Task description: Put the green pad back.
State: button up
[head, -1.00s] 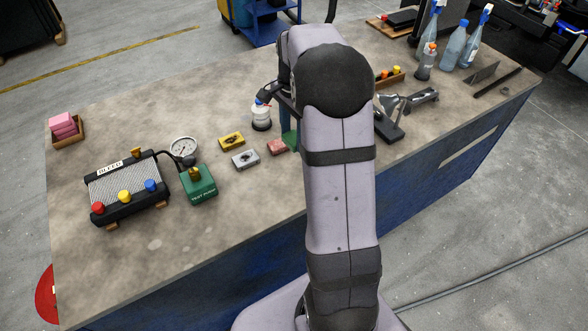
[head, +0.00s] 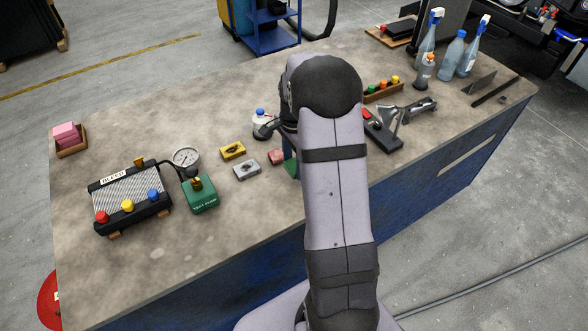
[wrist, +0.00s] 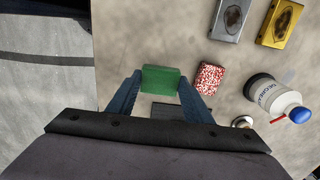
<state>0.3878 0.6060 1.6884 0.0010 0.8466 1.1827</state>
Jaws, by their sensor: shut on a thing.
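The green pad (wrist: 161,78) is between the two finger tips of my gripper (wrist: 160,88) in the wrist view. My gripper is shut on it. Whether the green pad touches the bench is hard to tell. A dark rectangle (wrist: 168,110) shows between the fingers, partly hidden.
A grey pad (head: 247,169) and a yellow pad (head: 232,150) lie left of the red one. The green test pump (head: 201,195) and bleed box (head: 130,198) are further left. A black-based tool (head: 383,137) stands right of my arm.

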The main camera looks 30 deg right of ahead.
aim_at(294, 166)
jog(key=shift+f+p, duration=0.65)
jog(key=shift+f, duration=1.2)
jog(key=shift+f, duration=0.2)
jog(key=o, duration=1)
jog(key=shift+r, duration=0.1)
notch_tip(294, 166, up, 12)
jog(key=b, duration=0.3)
jog(key=shift+r, duration=0.15)
